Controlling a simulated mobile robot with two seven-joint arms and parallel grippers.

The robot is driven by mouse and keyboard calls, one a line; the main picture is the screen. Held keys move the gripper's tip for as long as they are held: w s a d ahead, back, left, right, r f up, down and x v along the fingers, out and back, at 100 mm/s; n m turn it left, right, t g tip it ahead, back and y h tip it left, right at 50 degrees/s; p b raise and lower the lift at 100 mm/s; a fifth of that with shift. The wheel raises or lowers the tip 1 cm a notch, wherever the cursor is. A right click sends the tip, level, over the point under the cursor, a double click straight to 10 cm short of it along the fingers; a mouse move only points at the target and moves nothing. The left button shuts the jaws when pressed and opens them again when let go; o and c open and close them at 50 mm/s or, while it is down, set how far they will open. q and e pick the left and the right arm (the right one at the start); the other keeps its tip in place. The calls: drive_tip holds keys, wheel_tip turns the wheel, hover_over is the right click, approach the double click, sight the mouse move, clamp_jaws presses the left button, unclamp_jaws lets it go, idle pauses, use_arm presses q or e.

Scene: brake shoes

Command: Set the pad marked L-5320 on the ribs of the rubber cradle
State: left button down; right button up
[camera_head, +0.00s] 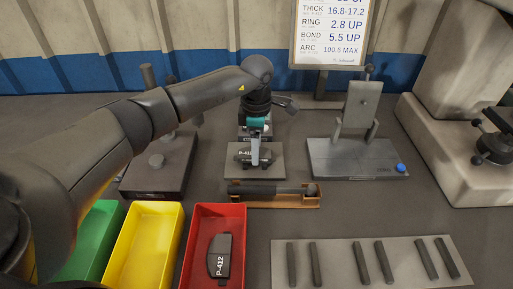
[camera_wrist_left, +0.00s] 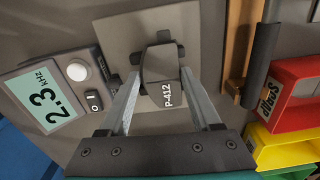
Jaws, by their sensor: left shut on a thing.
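My left gripper (camera_head: 255,158) comes down over a grey plate (camera_head: 272,171) at the middle of the bench. It is shut on a dark pad marked P-412 (camera_head: 243,155). In the left wrist view my left gripper's fingers (camera_wrist_left: 158,90) close on both sides of this pad (camera_wrist_left: 162,66). Dark blocks show around the pad on the plate, perhaps the rubber cradle; I cannot tell whether the pad rests on ribs. Another pad marked P-412 (camera_head: 219,258) lies in the red bin (camera_head: 238,212). No marking L-5320 is readable. My right gripper is not in view.
A meter (camera_wrist_left: 45,98) reading 2.3 kHz stands beside the plate. An orange tray (camera_head: 290,203) with a dark bar lies in front. Yellow (camera_head: 172,213) and green (camera_head: 103,215) bins stand left. A pale board (camera_head: 330,265) with paired dark bars and a fixture (camera_head: 350,160) are right.

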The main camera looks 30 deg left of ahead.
use_arm(q)
drive_tip(key=c, duration=0.5)
unclamp_jaws()
drive_tip(key=shift+f, duration=0.1)
drive_tip(key=shift+c, duration=0.2)
drive_tip(key=o, duration=0.5)
drive_tip(key=shift+c, duration=0.2)
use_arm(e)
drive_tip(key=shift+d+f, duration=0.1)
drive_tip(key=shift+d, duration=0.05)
use_arm(q)
drive_tip(key=shift+r, duration=0.2)
wheel_tip(320, 180, up, 12)
drive_tip(key=p, duration=0.2)
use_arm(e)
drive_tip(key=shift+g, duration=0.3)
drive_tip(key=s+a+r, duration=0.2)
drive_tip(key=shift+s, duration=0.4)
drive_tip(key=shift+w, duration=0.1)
